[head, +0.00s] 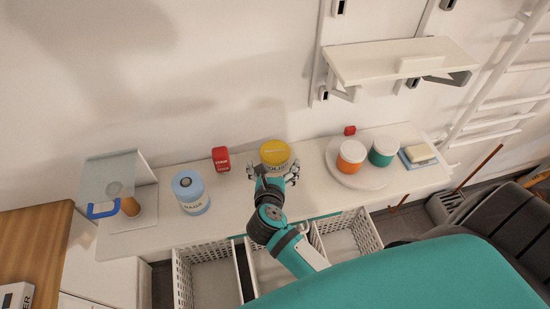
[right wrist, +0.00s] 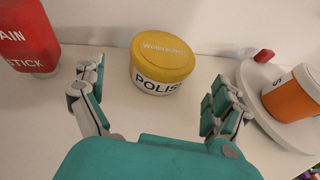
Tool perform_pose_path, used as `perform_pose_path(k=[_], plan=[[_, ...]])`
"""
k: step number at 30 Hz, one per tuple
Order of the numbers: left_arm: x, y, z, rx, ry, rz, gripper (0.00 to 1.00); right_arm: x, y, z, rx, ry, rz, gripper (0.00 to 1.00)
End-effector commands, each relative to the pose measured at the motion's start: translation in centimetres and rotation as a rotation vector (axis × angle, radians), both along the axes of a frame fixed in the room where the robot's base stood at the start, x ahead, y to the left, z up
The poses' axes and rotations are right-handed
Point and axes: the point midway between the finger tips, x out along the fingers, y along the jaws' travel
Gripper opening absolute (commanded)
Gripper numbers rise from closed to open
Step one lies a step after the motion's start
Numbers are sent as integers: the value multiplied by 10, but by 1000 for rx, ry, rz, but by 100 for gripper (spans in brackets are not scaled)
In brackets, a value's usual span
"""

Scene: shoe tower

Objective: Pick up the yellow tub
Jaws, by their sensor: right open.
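The yellow tub (head: 275,152) stands on the white shelf near the wall, with a yellow lid and a pale label. In the right wrist view the tub (right wrist: 162,62) stands upright with "POLISH"-like lettering partly readable. My right gripper (head: 273,172) is open just in front of the tub. In the right wrist view its fingers (right wrist: 158,98) are spread wide, one to each side and short of the tub, with nothing between them. My left gripper is not in view.
On the right, a white round tray (head: 357,179) holds an orange pot (head: 351,157) and a green pot (head: 383,151). White baskets (head: 205,271) sit below the shelf.

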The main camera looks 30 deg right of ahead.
Motion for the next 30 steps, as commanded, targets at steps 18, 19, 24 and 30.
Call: perform_pose_path(k=[18,19,24,30], plan=[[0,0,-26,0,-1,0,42,51,-33,-22,-2,-1,2,100],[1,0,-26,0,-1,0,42,52,-34,-23,-2,-1,2,100],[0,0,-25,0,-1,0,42,52,-34,-22,-1,1,2,100],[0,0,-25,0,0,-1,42,52,-34,-22,-1,1,2,79]])
